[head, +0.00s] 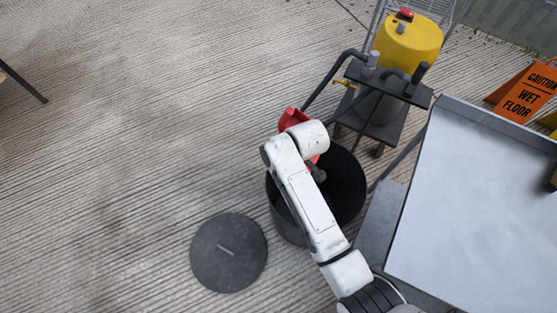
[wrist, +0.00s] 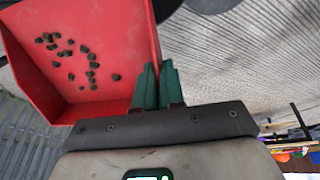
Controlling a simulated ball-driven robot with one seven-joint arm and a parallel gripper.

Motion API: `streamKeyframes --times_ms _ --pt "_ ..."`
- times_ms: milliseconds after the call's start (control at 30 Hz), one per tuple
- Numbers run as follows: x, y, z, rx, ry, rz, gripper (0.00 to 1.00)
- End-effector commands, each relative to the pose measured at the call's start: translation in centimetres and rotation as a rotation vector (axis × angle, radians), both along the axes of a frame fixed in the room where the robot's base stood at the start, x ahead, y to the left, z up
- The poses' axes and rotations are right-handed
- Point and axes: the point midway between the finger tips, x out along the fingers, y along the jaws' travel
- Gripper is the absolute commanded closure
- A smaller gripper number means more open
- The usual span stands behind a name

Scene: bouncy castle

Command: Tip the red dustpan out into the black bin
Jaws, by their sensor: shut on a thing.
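The red dustpan (wrist: 92,50) fills the upper left of the wrist view, with several dark crumbs (wrist: 88,62) lying on it. My gripper (wrist: 157,72), with green fingers, is shut at the dustpan's right edge; the exact grip point is hard to see. In the head view, parts of the red dustpan (head: 291,118) show past my white arm, around the far left rim of the black bin (head: 349,192). The bin is open and stands upright on the floor. My arm covers part of the bin and most of the dustpan.
A round dark lid (head: 228,252) lies on the ribbed floor left of the bin. A pale table (head: 480,200) is at right, with orange wet-floor signs (head: 525,92) beyond.

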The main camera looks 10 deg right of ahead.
Motion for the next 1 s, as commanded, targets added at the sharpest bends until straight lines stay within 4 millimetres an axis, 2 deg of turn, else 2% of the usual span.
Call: streamKeyframes --times_ms 633,1000 --pt "-1.8 -2.7 2.5 0.312 -0.228 -0.002 1.0" --pt "-3.0 -4.3 3.2 0.485 -0.352 -0.004 1.0"
